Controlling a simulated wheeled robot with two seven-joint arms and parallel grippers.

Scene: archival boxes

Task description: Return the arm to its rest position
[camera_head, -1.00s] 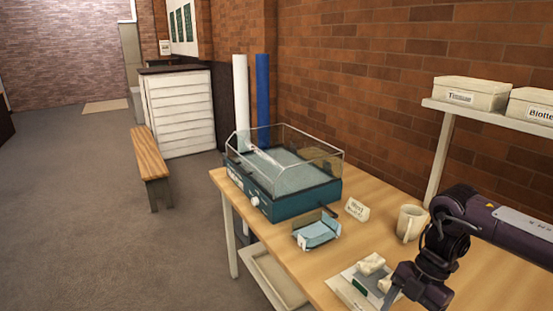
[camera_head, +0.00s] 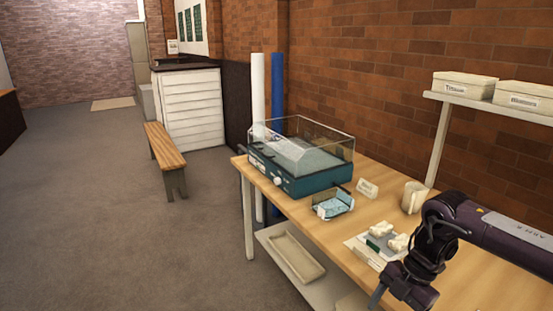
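My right arm comes in from the right edge in the head view, dark purple and black, bent over the front right of the wooden table (camera_head: 308,208). My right gripper (camera_head: 378,297) points down near the table's front edge at the bottom of the picture. Only a small blue-grey finger part shows, so I cannot tell whether it is open or shut. I see nothing clearly held in it. My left arm and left gripper are out of view.
A teal machine with a clear lid (camera_head: 305,178), a small light-blue tray (camera_head: 333,205), a white mug (camera_head: 413,197), a small sign (camera_head: 367,189) and white lumpy items (camera_head: 398,242) stand on the table. A shelf (camera_head: 480,106) holds labelled boxes. Floor at left (camera_head: 110,220) is open, beyond it a bench (camera_head: 164,146).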

